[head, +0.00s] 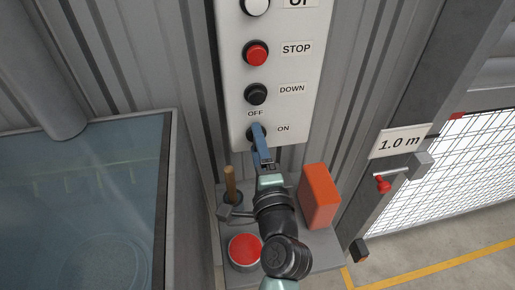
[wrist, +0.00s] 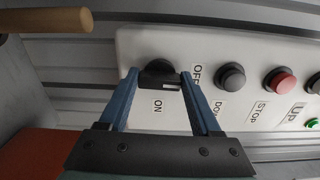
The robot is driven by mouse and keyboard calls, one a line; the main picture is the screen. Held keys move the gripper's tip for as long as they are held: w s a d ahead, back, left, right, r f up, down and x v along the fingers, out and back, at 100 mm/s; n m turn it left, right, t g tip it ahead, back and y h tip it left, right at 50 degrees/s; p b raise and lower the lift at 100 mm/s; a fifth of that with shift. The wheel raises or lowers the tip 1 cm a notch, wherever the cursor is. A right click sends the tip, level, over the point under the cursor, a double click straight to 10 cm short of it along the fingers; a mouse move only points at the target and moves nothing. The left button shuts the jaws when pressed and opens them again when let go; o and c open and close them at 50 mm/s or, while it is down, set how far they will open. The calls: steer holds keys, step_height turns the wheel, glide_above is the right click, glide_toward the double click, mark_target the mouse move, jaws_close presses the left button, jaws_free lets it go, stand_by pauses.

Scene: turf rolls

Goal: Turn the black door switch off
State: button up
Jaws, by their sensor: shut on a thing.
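The black door switch (wrist: 158,68) is a round rotary knob at the bottom of a white control panel (head: 236,108). A short white mark (wrist: 172,88) shows on the knob's handle. In the head view, OFF stands above the knob and ON to its right; I cannot tell for sure which one the mark points at. My gripper (head: 258,129) reaches up to the knob with its blue fingers. In the wrist view, the fingers (wrist: 158,78) lie on both sides of the handle and are shut on it. In the head view, the fingers hide most of the knob.
Above the switch are a black DOWN button (head: 256,94), a red STOP button (head: 256,53) and a white button (head: 256,5). Below, a grey shelf holds an orange block (head: 319,196), a red-topped tin (head: 245,250) and a wooden-handled tool (head: 230,184). A glass-topped box stands left.

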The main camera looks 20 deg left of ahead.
steer(key=shift+n, duration=0.3)
stand_by(0.4)
steer(key=o, duration=1.4)
steer(key=shift+s, duration=0.1)
steer(key=b+v, duration=0.3)
steer(key=v, duration=1)
